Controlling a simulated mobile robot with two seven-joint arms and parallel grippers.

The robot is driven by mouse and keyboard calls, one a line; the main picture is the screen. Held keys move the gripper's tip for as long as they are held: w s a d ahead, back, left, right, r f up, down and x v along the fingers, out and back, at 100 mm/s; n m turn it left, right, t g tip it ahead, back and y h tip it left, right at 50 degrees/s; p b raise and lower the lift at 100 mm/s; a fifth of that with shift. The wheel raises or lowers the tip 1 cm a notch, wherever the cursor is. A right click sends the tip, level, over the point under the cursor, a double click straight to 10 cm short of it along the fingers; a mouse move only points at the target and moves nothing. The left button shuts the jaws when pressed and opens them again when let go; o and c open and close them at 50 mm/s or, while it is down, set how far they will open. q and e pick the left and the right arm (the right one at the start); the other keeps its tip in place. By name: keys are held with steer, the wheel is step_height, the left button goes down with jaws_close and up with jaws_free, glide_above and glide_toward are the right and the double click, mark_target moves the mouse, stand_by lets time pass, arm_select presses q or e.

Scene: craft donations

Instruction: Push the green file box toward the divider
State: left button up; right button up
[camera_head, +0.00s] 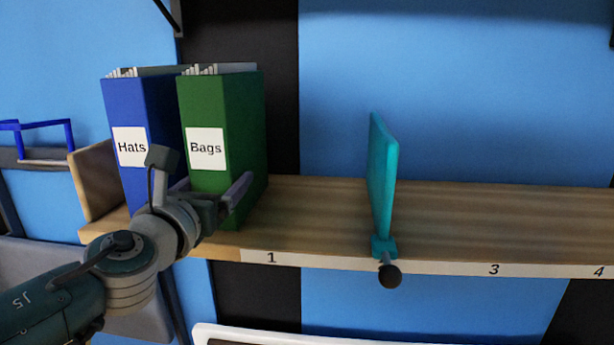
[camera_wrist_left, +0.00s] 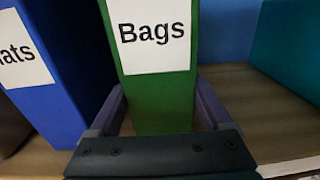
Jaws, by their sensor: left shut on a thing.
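The green file box (camera_head: 222,115) labelled "Bags" stands upright on the shelf, next to a blue file box. My left gripper (camera_head: 212,195) is at its lower front. In the left wrist view the fingers lie on either side of the green box (camera_wrist_left: 160,100), and the gripper is shut on it. The teal divider (camera_head: 382,180) stands upright on the shelf to the right, apart from the green box; a teal surface (camera_wrist_left: 292,50) also shows at the right of the left wrist view. My right gripper is not in view.
The blue file box (camera_head: 150,95) labelled "Hats" stands just left of the green box, with a wooden end panel (camera_head: 95,180) beyond it. The wooden shelf (camera_head: 315,215) is bare between the green box and the divider, and also right of the divider. A black knob (camera_head: 390,276) sticks out below the divider.

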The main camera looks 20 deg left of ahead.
arm_select(q)
steer(key=shift+w+d, duration=0.2)
steer(key=shift+d, duration=0.55)
steer(key=shift+w+d, duration=0.15)
steer(key=shift+d, duration=0.6)
steer(key=shift+w+d, duration=0.2)
steer(key=shift+d, duration=0.7)
steer(key=shift+w+d, duration=0.25)
steer(key=shift+d, duration=0.65)
steer(key=shift+w+d, duration=0.2)
steer(key=shift+d, duration=0.7)
steer(key=shift+w+d+b, duration=0.15)
steer(key=shift+d+b, duration=0.1)
steer(key=shift+d, duration=0.4)
steer(key=shift+w+d+b, duration=0.15)
steer(key=shift+d+b, duration=0.05)
steer(key=shift+d, duration=0.45)
steer(key=shift+w+d+b, duration=0.2)
steer(key=shift+d+b, duration=0.1)
steer(key=shift+d, duration=0.65)
steer(key=shift+w+d+b, duration=0.25)
steer(key=shift+d+b, duration=0.1)
steer(key=shift+d, duration=0.55)
steer(key=shift+w+d+b, duration=0.2)
steer(key=shift+d+b, duration=0.1)
steer(key=shift+d, duration=0.65)
steer(key=o, duration=1.3)
steer(key=shift+o, duration=0.2)
